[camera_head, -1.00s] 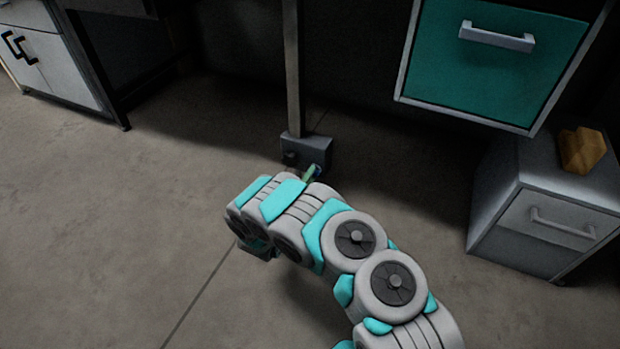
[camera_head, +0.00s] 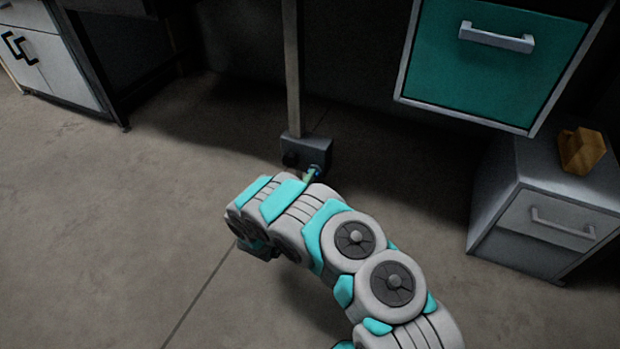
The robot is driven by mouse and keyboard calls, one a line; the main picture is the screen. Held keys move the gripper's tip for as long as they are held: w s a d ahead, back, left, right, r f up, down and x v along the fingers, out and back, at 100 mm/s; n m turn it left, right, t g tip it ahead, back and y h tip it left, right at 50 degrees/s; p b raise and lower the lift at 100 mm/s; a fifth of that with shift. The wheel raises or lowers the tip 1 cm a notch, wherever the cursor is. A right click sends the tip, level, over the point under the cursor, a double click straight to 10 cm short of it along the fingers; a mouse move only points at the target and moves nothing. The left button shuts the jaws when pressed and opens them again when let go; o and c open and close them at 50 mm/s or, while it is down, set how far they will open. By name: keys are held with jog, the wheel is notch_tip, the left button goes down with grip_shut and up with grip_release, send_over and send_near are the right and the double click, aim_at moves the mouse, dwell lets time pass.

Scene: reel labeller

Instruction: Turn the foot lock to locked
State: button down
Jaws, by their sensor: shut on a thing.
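A dark grey foot block (camera_head: 318,152) stands on the floor at the bottom of an upright post (camera_head: 292,75). A small round dark knob shows on the left of its front. A small green and blue piece (camera_head: 313,172) shows at its right front, partly covered by my arm. I cannot tell whether it is the lock's lever or which setting it is in. My grey and turquoise arm reaches up from the lower right and bends in front of the block. My gripper's fingers are hidden behind the arm, so their contact with the lock does not show.
A teal drawer front (camera_head: 490,75) hangs at the upper right. A grey cabinet (camera_head: 505,205) with a tan object (camera_head: 582,150) on top stands at the right. A white-fronted cabinet (camera_head: 50,65) is at the upper left. The floor (camera_head: 110,220) at the left is clear.

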jog(key=shift+m+p, duration=6.5)
jog(key=shift+m, duration=2.4)
jog(key=c, duration=0.9)
grip_release()
jog(key=shift+o, duration=0.2)
